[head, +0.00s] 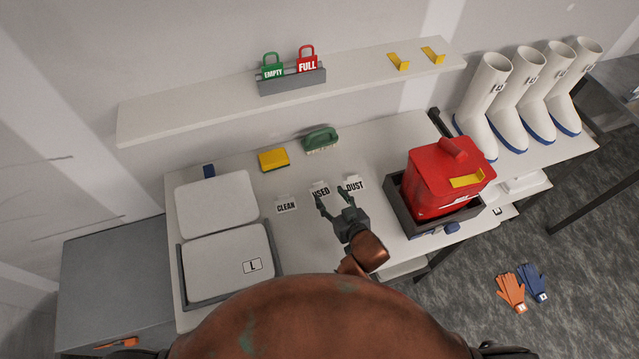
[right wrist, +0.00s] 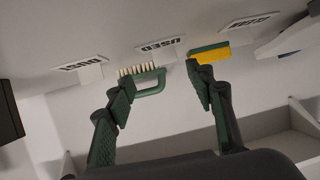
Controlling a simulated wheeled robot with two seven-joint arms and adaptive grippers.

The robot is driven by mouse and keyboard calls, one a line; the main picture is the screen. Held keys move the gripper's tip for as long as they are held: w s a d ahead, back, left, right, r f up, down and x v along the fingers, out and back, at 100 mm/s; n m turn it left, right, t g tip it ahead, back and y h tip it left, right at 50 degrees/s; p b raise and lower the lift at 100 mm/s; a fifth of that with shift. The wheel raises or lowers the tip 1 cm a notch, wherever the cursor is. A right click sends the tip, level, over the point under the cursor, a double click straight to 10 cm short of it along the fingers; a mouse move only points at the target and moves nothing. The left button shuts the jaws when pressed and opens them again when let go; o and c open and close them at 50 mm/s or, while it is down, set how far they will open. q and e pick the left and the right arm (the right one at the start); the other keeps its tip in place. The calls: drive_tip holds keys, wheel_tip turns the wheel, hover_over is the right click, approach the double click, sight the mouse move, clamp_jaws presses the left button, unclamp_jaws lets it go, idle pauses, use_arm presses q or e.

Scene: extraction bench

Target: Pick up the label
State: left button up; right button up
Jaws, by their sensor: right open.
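Three small white labels stand in a row on the bench: CLEAN (head: 286,206), USED (head: 320,190) and DUST (head: 355,185). My right gripper (head: 333,200) is open and empty, with its fingertips close to the USED and DUST labels. In the right wrist view the fingers (right wrist: 160,78) are spread apart. There, the USED label (right wrist: 158,45) shows beyond and between the fingertips, the DUST label (right wrist: 80,66) to the left and the CLEAN label (right wrist: 248,22) to the right. Whether a finger touches a label I cannot tell. My left gripper is not in view.
Behind the labels lie a yellow sponge (head: 273,160) and a green brush (head: 321,139). A red container (head: 440,178) stands in a dark tray (head: 407,213) to the right. White lidded boxes (head: 216,205) are at left. A shelf (head: 200,107) runs above.

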sight(318, 183)
drive_tip(key=shift+w+a, duration=0.35)
drive_tip(key=shift+a, duration=0.1)
drive_tip(key=shift+w+a, duration=0.2)
drive_tip(key=shift+w, duration=0.05)
drive_tip(key=shift+x, duration=0.95)
drive_tip(key=x, duration=0.3)
drive_tip(key=shift+w+a+b, duration=0.1)
drive_tip(key=shift+a+b, duration=0.1)
drive_tip(key=shift+b, duration=0.15)
drive_tip(key=shift+w+a+f, duration=0.15)
drive_tip(key=shift+w, duration=0.1)
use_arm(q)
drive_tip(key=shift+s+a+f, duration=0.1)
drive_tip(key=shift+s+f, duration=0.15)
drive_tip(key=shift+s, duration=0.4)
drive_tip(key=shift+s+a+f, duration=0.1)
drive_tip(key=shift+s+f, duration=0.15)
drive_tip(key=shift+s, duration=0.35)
use_arm(e)
drive_tip(key=c, duration=0.9)
drive_tip(key=shift+o, duration=0.2)
